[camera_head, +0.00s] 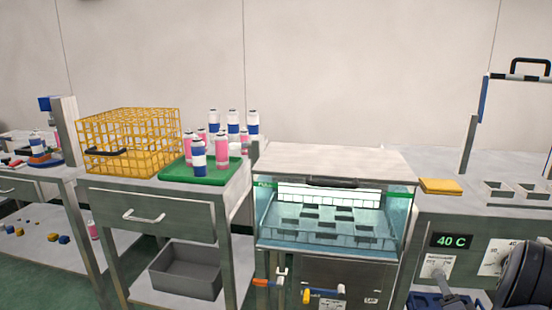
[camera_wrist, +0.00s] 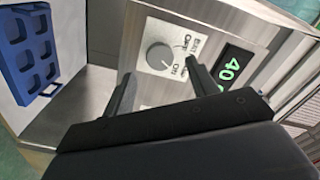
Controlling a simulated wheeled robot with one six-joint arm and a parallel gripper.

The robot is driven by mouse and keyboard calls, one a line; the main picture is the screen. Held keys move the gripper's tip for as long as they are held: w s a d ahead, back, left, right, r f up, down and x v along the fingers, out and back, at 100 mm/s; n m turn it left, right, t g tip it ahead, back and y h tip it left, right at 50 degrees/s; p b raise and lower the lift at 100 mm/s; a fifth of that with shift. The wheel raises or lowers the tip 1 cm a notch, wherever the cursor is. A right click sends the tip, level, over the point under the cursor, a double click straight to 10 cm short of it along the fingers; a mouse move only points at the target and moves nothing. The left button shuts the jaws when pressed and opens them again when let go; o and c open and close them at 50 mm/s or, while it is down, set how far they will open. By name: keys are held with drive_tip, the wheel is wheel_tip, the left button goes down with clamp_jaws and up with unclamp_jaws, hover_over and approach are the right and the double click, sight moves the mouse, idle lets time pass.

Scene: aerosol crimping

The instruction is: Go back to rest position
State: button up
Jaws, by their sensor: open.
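My gripper (camera_wrist: 161,75) is open and empty in the wrist view, its two dark fingers apart. The fingers point at a panel with a round grey dial (camera_wrist: 160,56) on a white OFF/ON label. The dial shows between the fingertips; whether a finger touches it I cannot tell. A green-lit display (camera_wrist: 232,68) reading 40 is beside the dial. The display (camera_head: 451,241) there reads 40 C.
A glass-fronted water bath (camera_head: 330,228) stands at the centre. A yellow wire basket (camera_head: 130,140) and a green tray (camera_head: 205,178) with cans stand left. A yellow pad (camera_head: 441,186) lies on the right cabinet.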

drive_tip(key=v, duration=0.6)
drive_tip(key=b+x, duration=0.1)
drive_tip(key=x, duration=1)
drive_tip(key=s+a+n+b, duration=0.2)
drive_tip(key=s+a+n, duration=0.1)
drive_tip(key=s+n, duration=0.7)
drive_tip(key=shift+s+n+b, duration=0.35)
drive_tip(key=shift+s+n, duration=0.05)
drive_tip(key=shift+n, duration=0.7)
